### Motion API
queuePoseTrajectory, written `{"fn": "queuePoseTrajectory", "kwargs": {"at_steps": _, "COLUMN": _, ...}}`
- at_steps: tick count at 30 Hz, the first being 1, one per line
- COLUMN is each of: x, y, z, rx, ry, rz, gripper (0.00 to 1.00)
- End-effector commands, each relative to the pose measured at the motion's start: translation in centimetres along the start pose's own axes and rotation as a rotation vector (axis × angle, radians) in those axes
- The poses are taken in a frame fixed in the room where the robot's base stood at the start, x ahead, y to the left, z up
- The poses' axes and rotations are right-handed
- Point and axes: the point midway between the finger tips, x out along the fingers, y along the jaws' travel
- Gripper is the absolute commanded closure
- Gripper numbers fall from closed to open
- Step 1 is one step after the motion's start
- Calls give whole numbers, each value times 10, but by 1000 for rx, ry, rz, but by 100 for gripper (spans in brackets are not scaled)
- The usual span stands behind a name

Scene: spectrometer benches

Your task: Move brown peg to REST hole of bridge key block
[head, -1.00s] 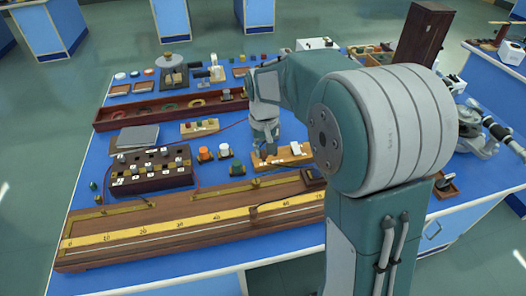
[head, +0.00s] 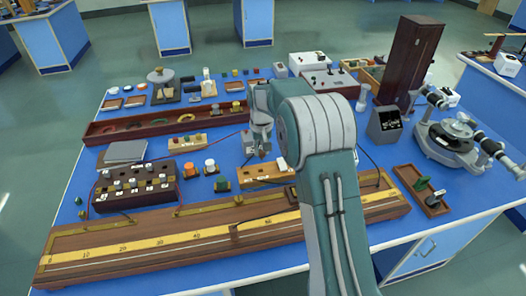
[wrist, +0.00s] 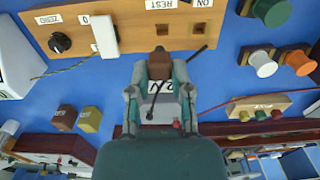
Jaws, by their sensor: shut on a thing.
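My gripper (wrist: 158,85) is shut on the brown peg (wrist: 159,62), whose dark brown top shows between the fingertips in the wrist view. The bridge key block (wrist: 135,25) is a light wooden block across the top of that view, with a REST label, an ON label, a ZERO label, a black knob and a white lever. In the head view my gripper (head: 262,150) is just behind the block (head: 252,178), and the peg is too small to make out.
A long metre bridge (head: 130,240) lies along the table front. A dark plug box (head: 135,185) stands left, with orange and white knobs between. Brown and olive cubes (wrist: 89,119) and a green knob (wrist: 271,11) lie near the block. A thin dark cord runs near my fingers.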

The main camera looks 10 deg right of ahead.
Motion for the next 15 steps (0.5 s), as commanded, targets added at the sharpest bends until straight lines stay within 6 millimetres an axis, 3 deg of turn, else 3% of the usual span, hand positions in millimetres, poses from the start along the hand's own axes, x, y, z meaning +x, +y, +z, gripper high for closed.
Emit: {"fn": "queuePoseTrajectory", "kwargs": {"at_steps": 15, "x": 23, "y": 4, "z": -7, "rx": -1, "ry": 0, "rz": -3, "gripper": 100}}
